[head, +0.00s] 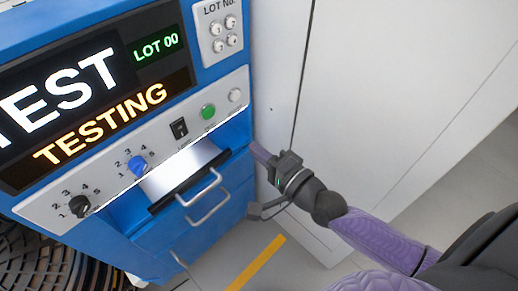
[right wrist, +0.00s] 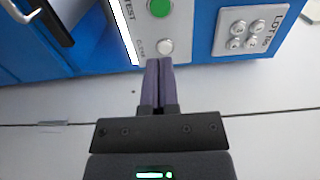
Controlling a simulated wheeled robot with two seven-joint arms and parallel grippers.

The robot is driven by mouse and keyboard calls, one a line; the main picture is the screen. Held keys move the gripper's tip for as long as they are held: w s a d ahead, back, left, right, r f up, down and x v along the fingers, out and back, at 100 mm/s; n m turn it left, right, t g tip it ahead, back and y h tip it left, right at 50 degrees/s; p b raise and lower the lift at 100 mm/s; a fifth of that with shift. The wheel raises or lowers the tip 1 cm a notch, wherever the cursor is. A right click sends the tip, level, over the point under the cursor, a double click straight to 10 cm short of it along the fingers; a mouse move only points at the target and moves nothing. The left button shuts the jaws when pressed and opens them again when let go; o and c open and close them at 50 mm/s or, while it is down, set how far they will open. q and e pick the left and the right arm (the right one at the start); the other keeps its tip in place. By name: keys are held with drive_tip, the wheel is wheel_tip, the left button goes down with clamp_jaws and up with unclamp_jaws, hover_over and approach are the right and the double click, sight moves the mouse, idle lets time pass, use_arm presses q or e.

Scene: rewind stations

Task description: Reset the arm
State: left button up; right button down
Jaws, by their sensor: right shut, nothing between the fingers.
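My right arm, with a purple sleeve, comes in from the lower right of the head view. Its gripper (head: 260,152) is shut with nothing between its fingers, beside the blue machine's right edge and below the button panel. In the right wrist view the shut purple fingers (right wrist: 159,66) point at the machine (right wrist: 95,30). Their tips appear just below a white button (right wrist: 165,46), with a green button (right wrist: 160,8) beyond it. I cannot tell whether they touch the panel. My left gripper is not in view.
The machine's screen (head: 110,60) reads TEST, TESTING and LOT 00. The panel has a black knob (head: 79,206), a blue knob (head: 138,166) and a black switch (head: 179,128). Handles (head: 205,208) stick out below. A white wall or cabinet (head: 400,80) stands close on the right.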

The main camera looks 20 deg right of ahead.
drive_tip(key=shift+f, duration=0.1)
idle(0.5)
drive_tip(key=s+d+f+n+g+h+p, duration=0.1)
drive_tip(key=s+d+f+n+g+h, duration=0.2)
drive_tip(key=f, duration=0.4)
drive_tip(key=s+d+f+n+g, duration=0.15)
drive_tip(key=s+f, duration=0.25)
drive_tip(key=f, duration=0.4)
drive_tip(key=s+d+f+n+g+h+p, duration=0.1)
drive_tip(key=s+f+n+g+h, duration=0.2)
drive_tip(key=f, duration=0.4)
drive_tip(key=s+f+n+g, duration=0.3)
drive_tip(key=s, duration=0.6)
drive_tip(key=s+f+n+g+p, duration=0.1)
drive_tip(key=s+f+n+g, duration=0.2)
drive_tip(key=s, duration=0.7)
drive_tip(key=s+f+n+g+h, duration=0.1)
drive_tip(key=s+f+n+g, duration=0.2)
drive_tip(key=s, duration=0.7)
drive_tip(key=shift+s+d+f+g, duration=0.2)
drive_tip(key=shift+d+f+g, duration=0.25)
drive_tip(key=shift+f+g, duration=0.15)
